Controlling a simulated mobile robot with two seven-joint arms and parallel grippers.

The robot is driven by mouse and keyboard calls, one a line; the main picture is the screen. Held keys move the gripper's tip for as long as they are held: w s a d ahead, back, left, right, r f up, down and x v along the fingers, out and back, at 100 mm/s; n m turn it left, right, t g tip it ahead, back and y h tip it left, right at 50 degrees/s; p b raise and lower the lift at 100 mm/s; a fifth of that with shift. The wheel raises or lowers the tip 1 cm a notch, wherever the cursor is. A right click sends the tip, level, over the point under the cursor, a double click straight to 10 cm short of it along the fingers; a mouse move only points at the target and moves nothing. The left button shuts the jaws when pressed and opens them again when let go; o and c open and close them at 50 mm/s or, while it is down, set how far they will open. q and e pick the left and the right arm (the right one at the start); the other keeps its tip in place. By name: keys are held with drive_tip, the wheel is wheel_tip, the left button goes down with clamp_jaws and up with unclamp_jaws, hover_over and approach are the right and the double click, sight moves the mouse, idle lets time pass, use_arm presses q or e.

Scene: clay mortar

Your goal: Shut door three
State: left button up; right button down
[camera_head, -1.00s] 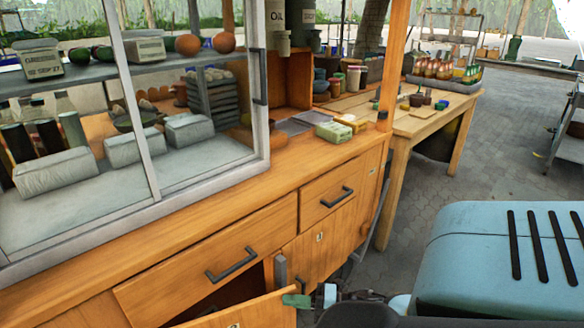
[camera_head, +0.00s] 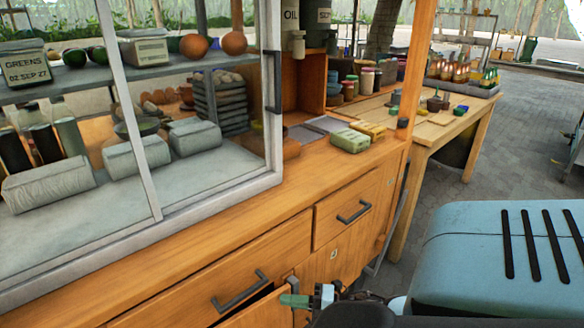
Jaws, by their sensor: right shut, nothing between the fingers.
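A wooden cabinet door (camera_head: 262,313) stands ajar at the bottom of the view, below the wide drawer (camera_head: 225,285). A narrow dark gap shows between its top edge and the cabinet. Its number and lower part are out of view. My right gripper (camera_head: 295,300), with green fingertips, is shut and empty at the free right edge of this door. It seems to touch the door's outer face, but I cannot be sure. Another door (camera_head: 335,255), with a small plate too small to read, is closed to the right. My left gripper is not in view.
A glass display case (camera_head: 150,140) stands on the wooden counter (camera_head: 300,185). A small drawer (camera_head: 346,208) is closed above the right door. A wooden table (camera_head: 440,130) stands behind. My blue body cover fills the lower right. Paved floor lies open beyond.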

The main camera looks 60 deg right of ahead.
drive_tip(key=shift+w, duration=0.15)
idle(0.4)
drive_tip(key=v, duration=0.7)
drive_tip(key=shift+s, duration=0.4)
drive_tip(key=shift+d, duration=0.1)
